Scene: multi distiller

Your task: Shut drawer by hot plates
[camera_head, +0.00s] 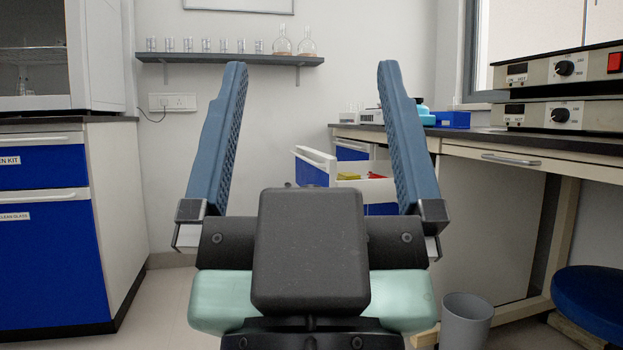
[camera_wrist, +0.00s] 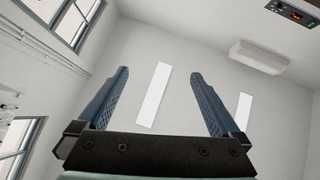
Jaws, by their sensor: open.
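An open drawer (camera_head: 314,168) with a blue front and white handle edge sticks out from the cabinet under the right-hand bench. Yellow and red items show inside it, and my gripper's right finger hides part of it. The hot plates (camera_head: 563,107) are stacked on the bench at the right, with black knobs and a red switch. My gripper (camera_head: 312,66) is open and empty in the foreground, fingers spread and pointing up. The drawer appears beyond it, between the fingers. In the wrist view the gripper (camera_wrist: 162,70) faces the ceiling and walls.
A grey bin (camera_head: 466,320) and a blue stool (camera_head: 592,300) stand on the floor at the right. A cabinet with blue drawers (camera_head: 50,260) stands at the left. A wall shelf (camera_head: 230,60) holds glassware. A narrow strip of floor shows near the left cabinet.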

